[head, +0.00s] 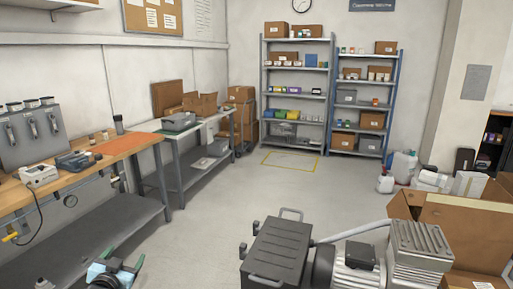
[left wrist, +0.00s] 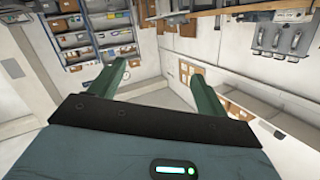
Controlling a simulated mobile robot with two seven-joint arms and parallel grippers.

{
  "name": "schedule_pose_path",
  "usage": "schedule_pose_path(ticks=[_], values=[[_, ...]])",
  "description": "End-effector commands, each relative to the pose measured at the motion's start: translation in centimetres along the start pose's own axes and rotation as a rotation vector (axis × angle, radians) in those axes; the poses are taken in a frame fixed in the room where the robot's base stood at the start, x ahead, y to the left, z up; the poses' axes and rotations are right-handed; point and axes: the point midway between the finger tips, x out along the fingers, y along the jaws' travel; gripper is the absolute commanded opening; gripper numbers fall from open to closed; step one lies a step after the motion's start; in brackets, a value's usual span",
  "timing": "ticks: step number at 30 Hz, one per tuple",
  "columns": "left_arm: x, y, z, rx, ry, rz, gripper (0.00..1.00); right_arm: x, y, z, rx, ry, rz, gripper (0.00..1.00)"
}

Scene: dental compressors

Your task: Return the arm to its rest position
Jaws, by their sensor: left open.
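My left gripper (head: 117,272) shows at the bottom left of the head view, low over the floor and just right of the workbench's lower shelf. In the left wrist view its two green fingers stand well apart, with nothing between the fingertips (left wrist: 158,76). It is open and empty, and touches nothing that I can see. Most of my left arm is out of the picture. My right gripper is in neither view.
A workbench (head: 96,158) with gauges and devices runs along the left. A compressor (head: 285,247) with a grey motor stands at front centre-right, beside an open cardboard box (head: 455,222). Shelving (head: 297,88) stands at the back. The middle floor (head: 225,200) is clear.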

Motion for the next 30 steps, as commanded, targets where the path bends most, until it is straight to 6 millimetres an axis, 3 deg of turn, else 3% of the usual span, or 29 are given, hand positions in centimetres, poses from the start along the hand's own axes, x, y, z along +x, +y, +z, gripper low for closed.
schedule_pose_path(ticks=[3, 11, 14, 17, 21, 27, 30], values=[[-0.1, 0.2, 2.2, 0.015, -0.115, 0.008, 0.76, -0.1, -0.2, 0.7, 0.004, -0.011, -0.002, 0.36], [-5.5, 6.2, 8.4, -0.004, -0.177, 0.094, 0.76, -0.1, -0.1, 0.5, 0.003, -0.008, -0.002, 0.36], [-8.5, 8.7, 11.0, -0.017, -0.213, 0.132, 0.76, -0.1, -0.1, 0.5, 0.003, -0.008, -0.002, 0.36], [-12.4, 11.6, 13.9, -0.036, -0.257, 0.176, 0.76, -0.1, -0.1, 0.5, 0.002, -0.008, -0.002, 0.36], [-19.3, 15.6, 17.7, -0.075, -0.330, 0.239, 0.76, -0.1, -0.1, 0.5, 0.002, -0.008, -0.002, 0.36], [-29.7, 20.0, 21.1, -0.142, -0.439, 0.311, 0.76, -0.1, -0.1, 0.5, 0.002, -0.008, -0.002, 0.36], [-34.7, 21.5, 22.0, -0.177, -0.492, 0.337, 0.76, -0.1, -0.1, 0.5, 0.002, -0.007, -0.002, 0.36]])
